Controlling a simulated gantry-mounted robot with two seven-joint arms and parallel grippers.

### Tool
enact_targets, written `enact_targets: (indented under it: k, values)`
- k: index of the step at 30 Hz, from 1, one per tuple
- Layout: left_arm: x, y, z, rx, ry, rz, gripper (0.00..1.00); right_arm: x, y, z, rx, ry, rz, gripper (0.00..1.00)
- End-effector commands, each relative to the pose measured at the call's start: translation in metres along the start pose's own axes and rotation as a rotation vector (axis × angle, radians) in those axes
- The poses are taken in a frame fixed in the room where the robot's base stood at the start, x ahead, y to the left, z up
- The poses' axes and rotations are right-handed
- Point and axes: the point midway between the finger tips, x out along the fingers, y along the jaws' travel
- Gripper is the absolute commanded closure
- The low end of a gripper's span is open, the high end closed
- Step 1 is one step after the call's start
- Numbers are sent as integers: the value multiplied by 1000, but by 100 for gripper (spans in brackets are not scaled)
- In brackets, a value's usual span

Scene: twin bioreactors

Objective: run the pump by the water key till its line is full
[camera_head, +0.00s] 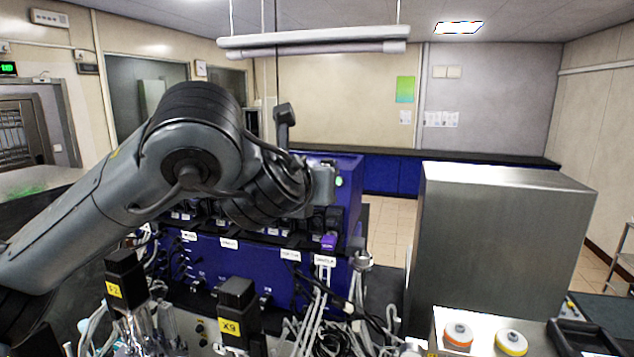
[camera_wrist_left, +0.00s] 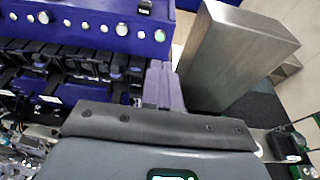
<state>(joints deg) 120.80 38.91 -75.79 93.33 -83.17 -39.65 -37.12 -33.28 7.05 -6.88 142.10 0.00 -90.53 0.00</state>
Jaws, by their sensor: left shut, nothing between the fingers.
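My left gripper (camera_head: 324,188) is at the right end of the blue machine (camera_head: 230,265); its purple-grey fingers (camera_wrist_left: 163,85) are shut and empty in the left wrist view. The fingers lie beside the right end of a row of black pump units (camera_wrist_left: 85,66); I cannot tell whether they touch anything. A row of round keys runs along the panel above, with a green-lit one (camera_wrist_left: 160,35) at its right end. White labels (camera_head: 325,260) below the pumps are too small to read. I cannot tell which key is the water key or how full its line is. My right gripper is out of view.
A tall steel box (camera_head: 490,245) stands right of the machine. Two black blocks with yellow labels (camera_head: 238,310) stand in front, among loose tubes and cables (camera_head: 320,325).

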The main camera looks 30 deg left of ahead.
Motion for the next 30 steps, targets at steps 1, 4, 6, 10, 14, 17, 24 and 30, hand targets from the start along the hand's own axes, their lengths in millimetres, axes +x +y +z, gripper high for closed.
enact_targets:
  k: [1,4,6,10,14,17,24,30]
  values:
    - [0,0,0,0,0,0,100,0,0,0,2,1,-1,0]
    - [0,0,0,0,0,0,100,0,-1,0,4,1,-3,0]
    - [0,0,0,0,0,0,100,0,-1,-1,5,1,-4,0]
    - [2,0,0,0,1,0,100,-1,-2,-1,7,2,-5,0]
    - [7,0,0,0,3,0,100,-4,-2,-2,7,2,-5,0]
    - [13,0,1,-1,3,0,100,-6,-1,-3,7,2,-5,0]
    - [27,0,0,0,1,1,100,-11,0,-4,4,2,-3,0]
    - [39,0,0,0,3,-1,100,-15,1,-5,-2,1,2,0]
